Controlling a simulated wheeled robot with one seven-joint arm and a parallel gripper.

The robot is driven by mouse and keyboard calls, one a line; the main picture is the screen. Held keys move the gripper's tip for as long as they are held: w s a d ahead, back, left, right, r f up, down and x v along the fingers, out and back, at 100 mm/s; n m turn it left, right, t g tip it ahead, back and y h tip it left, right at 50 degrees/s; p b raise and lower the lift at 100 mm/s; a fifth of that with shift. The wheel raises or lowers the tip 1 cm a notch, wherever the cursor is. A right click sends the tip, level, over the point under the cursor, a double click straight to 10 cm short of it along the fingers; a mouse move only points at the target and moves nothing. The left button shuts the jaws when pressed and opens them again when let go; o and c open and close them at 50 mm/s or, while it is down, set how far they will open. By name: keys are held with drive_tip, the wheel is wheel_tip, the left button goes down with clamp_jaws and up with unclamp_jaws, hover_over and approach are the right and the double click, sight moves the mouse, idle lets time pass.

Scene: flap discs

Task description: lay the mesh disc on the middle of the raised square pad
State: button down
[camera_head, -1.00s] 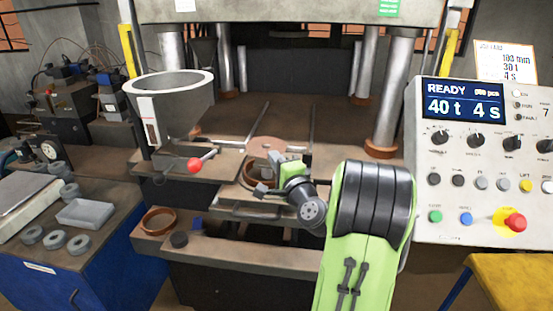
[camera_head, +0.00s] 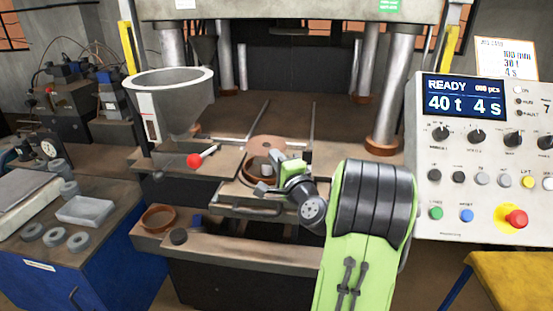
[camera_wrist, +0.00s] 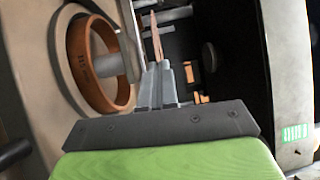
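The mesh disc (camera_wrist: 157,40) shows nearly edge-on in the wrist view, a thin copper-brown sheet at the tips of my gripper (camera_wrist: 158,80). The fingers look closed on its edge. In the head view a flat brown disc (camera_head: 268,142) shows beyond my gripper (camera_head: 272,176), above the press's front plate; it appears to be the same disc, roughly level. I cannot clearly pick out the raised square pad; a pale flat-topped slab (camera_head: 28,200) at the far left may be it.
A brown mould ring (camera_wrist: 78,68) with a grey centre post (camera_wrist: 108,66) lies beside and below the held disc. A funnel hopper (camera_head: 180,105) and red-knobbed lever (camera_head: 194,161) stand left. Grey rings and a tray (camera_head: 85,211) lie on the blue cabinet. The control panel (camera_head: 450,205) is right.

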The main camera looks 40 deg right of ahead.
drive_tip(key=shift+f, duration=0.1)
drive_tip(key=shift+f+b, duration=0.85)
drive_tip(key=shift+b, duration=0.2)
drive_tip(key=shift+f, duration=0.35)
idle(1.2)
drive_tip(key=c, duration=1.5)
unclamp_jaws()
drive_tip(key=shift+c, duration=0.2)
drive_tip(key=shift+f, duration=0.15)
drive_tip(key=shift+s+f+b, duration=0.2)
drive_tip(key=shift+s+b, duration=0.05)
drive_tip(key=shift+b, duration=0.4)
drive_tip(key=shift+s+a+r+b, duration=0.15)
drive_tip(key=shift+s+a+b, duration=0.15)
drive_tip(key=shift+s+b, duration=0.3)
drive_tip(key=shift+s+a+r+b, duration=0.15)
drive_tip(key=shift+s+a+b, duration=0.2)
drive_tip(key=shift+s, duration=0.4)
